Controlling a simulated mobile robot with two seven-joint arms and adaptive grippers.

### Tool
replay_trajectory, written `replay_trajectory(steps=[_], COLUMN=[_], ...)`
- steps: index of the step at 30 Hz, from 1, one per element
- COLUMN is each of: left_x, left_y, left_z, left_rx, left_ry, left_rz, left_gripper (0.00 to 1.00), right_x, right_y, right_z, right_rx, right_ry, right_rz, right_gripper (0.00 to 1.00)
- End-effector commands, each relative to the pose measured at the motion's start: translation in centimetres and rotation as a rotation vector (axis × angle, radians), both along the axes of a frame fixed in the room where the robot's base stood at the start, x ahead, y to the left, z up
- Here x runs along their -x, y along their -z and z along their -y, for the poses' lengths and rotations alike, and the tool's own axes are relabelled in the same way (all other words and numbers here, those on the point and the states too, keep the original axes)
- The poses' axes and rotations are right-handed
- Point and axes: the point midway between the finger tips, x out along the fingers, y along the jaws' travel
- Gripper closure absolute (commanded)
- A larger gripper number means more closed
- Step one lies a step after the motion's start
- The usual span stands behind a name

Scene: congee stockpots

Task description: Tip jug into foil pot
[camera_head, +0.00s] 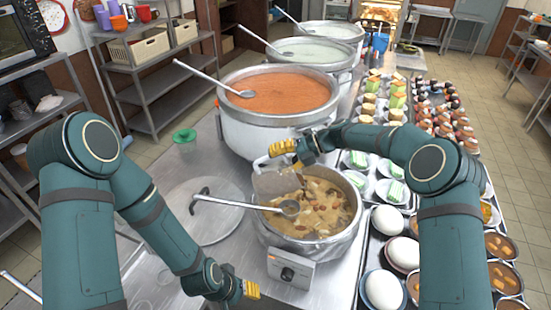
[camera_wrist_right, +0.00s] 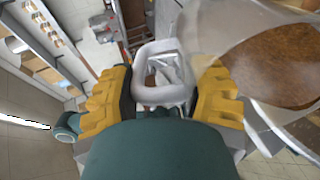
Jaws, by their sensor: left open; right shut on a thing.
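The foil pot (camera_head: 338,246) is silver and holds brown stew with chunks. A ladle (camera_head: 235,204) lies across its left rim, its bowl in the stew. The clear jug (camera_head: 268,186) holds brown contents and is tilted above the pot's back left part. My right gripper (camera_head: 283,148) is shut on the jug's handle. In the right wrist view the pale handle (camera_wrist_right: 160,92) sits between the yellow fingers, and the jug's body (camera_wrist_right: 232,30) shows brown contents at right. Whether anything flows out is unclear. My left gripper (camera_head: 250,289) is open and empty, low in front of the pot.
A large pot of orange congee (camera_head: 265,130) stands behind, with paler pots beyond. A round lid (camera_head: 210,225) lies left of the foil pot. Trays of eggs (camera_head: 388,220), bowls and cakes fill the right side. A control box (camera_head: 290,271) is at the pot's front.

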Motion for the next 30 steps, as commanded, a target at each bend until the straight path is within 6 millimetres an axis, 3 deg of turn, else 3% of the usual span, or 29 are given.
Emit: replay_trajectory(steps=[30], left_x=[0.0], left_y=[0.7], left_z=[0.0], left_rx=[0.0], left_ry=[-0.001], left_rz=[0.001], left_gripper=[0.53], right_x=[-0.4], right_y=[1.7], right_z=[3.3], right_rx=[-0.29], right_ry=[0.001], right_rz=[-0.033], right_gripper=[0.93])
